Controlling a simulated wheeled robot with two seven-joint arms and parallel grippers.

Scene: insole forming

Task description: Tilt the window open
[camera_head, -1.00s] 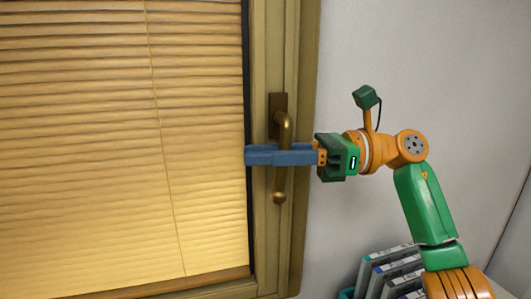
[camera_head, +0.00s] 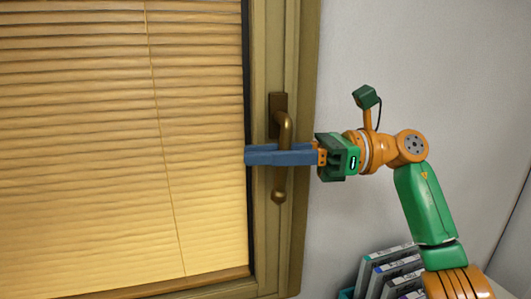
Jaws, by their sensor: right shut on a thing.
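The window (camera_head: 120,150) fills the left of the view, with a lowered blind in front of its pane. Its brass handle (camera_head: 284,129) is on the right side of the frame and hangs straight down from its mounting plate. My right gripper (camera_head: 262,155) reaches in from the right with its blue fingers level across the handle's grip and is shut on it. The fingers hide the middle of the grip; its lower end shows below them. The window sash looks closed against the frame (camera_head: 306,80). My left gripper is out of view.
Several upright binders or cases (camera_head: 385,275) stand at the lower right, below my right arm. A plain grey wall (camera_head: 450,70) lies to the right of the window. The space in front of the blind is clear.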

